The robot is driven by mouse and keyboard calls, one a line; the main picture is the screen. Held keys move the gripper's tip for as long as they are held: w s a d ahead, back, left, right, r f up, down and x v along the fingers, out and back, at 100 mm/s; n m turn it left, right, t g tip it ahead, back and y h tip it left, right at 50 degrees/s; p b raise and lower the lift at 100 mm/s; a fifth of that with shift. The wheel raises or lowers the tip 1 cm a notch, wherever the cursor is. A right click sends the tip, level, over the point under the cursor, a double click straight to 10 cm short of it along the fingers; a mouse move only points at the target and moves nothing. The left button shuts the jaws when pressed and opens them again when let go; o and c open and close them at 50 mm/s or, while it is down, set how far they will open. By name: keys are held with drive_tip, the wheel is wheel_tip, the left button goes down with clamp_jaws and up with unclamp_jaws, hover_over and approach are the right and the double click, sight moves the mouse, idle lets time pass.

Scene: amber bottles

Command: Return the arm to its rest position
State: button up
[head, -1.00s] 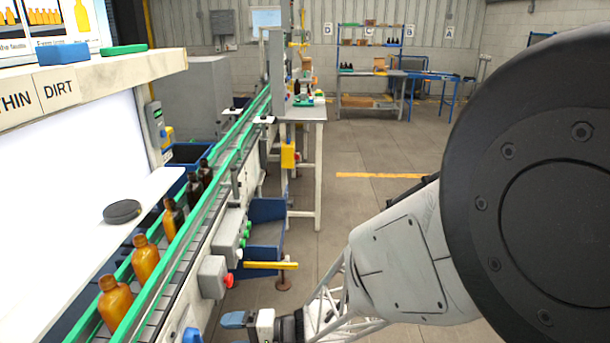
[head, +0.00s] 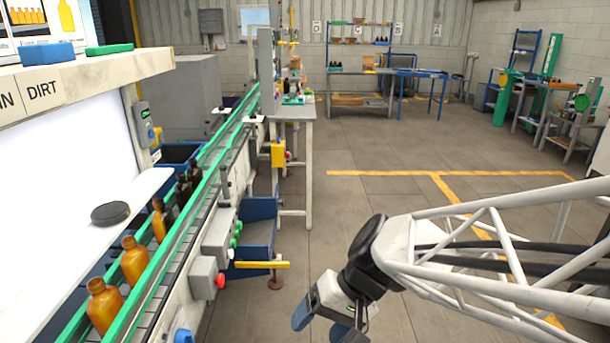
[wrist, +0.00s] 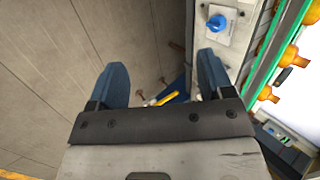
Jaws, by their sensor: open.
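My gripper (head: 322,325) is at the bottom middle of the head view, right of the conveyor and over the floor. In the wrist view my gripper (wrist: 165,85) shows two blue fingers spread wide apart, with nothing held between them. In the head view the second finger is partly cut off by the lower edge. My white lattice arm link reaches in from the right. Amber bottles (head: 135,260) stand upright in a row on the conveyor (head: 180,233), with darker ones farther back.
The conveyor side carries a control box with a red button (head: 208,278), a yellow bar (head: 262,265) and a blue bin (head: 258,225). A shelf with a black disc (head: 110,213) is at left. Open floor (head: 380,190) with yellow lines lies beyond. Workbenches (head: 360,90) stand at the back.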

drive_tip(key=s+d+r+t+h, duration=0.2)
drive_tip(key=d+r+h, duration=0.1)
drive_tip(key=d, duration=0.5)
drive_tip(key=s+d+r+m+t+h, duration=0.1)
drive_tip(key=s+d+r+t+h, duration=0.1)
drive_tip(key=d, duration=0.5)
wheel_tip(320, 180, up, 2)
drive_tip(key=shift+s+d+r+h, duration=0.2)
drive_tip(key=shift+s+d+h, duration=0.25)
drive_tip(key=shift+h, duration=0.55)
